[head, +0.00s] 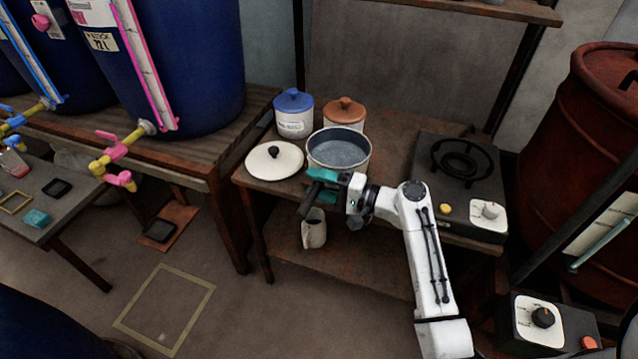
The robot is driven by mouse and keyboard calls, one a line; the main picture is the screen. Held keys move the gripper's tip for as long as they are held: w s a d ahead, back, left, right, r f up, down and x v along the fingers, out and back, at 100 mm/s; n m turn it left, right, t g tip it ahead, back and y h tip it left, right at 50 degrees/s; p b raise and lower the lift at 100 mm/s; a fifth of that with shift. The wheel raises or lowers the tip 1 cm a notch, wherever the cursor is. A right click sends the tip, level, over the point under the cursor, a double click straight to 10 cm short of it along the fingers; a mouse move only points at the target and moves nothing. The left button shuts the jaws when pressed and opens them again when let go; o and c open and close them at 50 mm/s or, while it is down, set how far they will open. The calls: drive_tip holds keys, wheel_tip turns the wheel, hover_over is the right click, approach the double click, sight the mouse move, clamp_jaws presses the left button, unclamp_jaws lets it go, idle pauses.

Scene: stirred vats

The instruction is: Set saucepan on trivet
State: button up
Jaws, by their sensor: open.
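The saucepan (338,153), a pale enamel pot with a grey-blue inside, stands upright on the wooden bench, near its front edge. Its dark handle (308,203) points toward the front and sticks out past the bench edge. My gripper (324,185) is open, with its teal fingers on either side of the handle; I cannot tell whether they touch it. I cannot make out a separate trivet. A black ring-shaped support (463,160) sits on the dark hob to the right. The bench under the pan is hidden.
A white lid (275,160) with a black knob lies left of the pan. A blue-lidded canister (294,116) and a brown-lidded canister (344,111) stand behind. The hob (428,190) has a knob panel. A cream jug (314,230) stands on the lower shelf.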

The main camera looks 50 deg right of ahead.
drive_tip(key=v, duration=1.2)
drive_tip(key=s+a+f+n+g+y, duration=0.1)
drive_tip(key=a+f+n+g, duration=0.2)
drive_tip(key=a+f+g, duration=0.4)
drive_tip(key=s+a+f+n+g, duration=0.2)
drive_tip(key=a+f+n, duration=0.2)
drive_tip(key=a, duration=0.4)
drive_tip(key=s+a+f+n+g+h, duration=0.1)
drive_tip(key=s+a+n+g+h, duration=0.3)
drive_tip(key=s, duration=0.8)
drive_tip(key=n+g+h, duration=0.2)
drive_tip(key=n+g, duration=0.1)
drive_tip(key=shift+h, duration=0.4)
